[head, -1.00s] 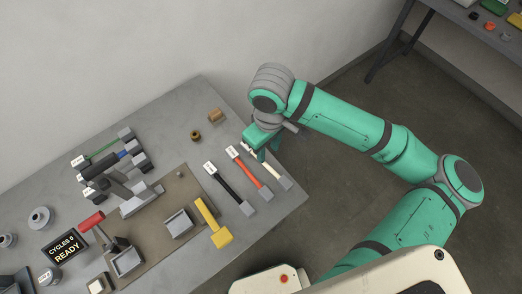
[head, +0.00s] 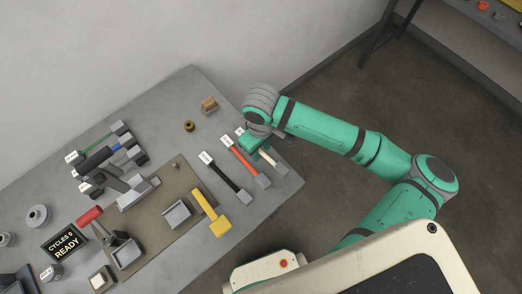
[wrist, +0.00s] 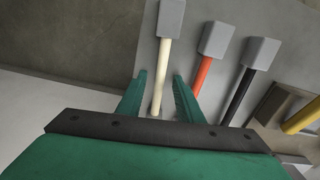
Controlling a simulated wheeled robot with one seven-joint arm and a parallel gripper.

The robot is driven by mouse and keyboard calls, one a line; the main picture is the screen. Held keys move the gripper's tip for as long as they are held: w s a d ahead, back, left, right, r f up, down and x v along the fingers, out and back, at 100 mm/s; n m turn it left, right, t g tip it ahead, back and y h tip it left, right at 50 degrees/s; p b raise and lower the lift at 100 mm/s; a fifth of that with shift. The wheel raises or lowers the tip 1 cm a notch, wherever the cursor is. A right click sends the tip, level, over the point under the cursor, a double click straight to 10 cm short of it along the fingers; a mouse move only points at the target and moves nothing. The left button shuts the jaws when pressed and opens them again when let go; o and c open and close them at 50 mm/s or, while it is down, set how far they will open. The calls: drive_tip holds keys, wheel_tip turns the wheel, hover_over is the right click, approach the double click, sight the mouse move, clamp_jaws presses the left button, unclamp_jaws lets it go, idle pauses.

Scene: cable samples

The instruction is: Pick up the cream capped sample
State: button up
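The cream capped sample (head: 268,157) lies on the table near its right corner, with a grey block cap (head: 282,169) at its near end. In the wrist view its cream rod (wrist: 161,75) runs between my two fingers, with the grey cap (wrist: 171,17) beyond the fingertips. My gripper (wrist: 156,80) is open, one finger on each side of the rod, with visible gaps. In the head view my gripper (head: 257,149) is over the sample's middle and hides part of it.
An orange-red sample (head: 242,157) lies close to the left of the cream one, then a black sample (head: 222,176). A brown ring (head: 189,126) and a tan block (head: 209,104) stand farther back.

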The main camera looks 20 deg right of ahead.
drive_tip(key=shift+f, duration=0.1)
drive_tip(key=shift+c, duration=0.2)
drive_tip(key=shift+w, duration=0.15)
clamp_jaws()
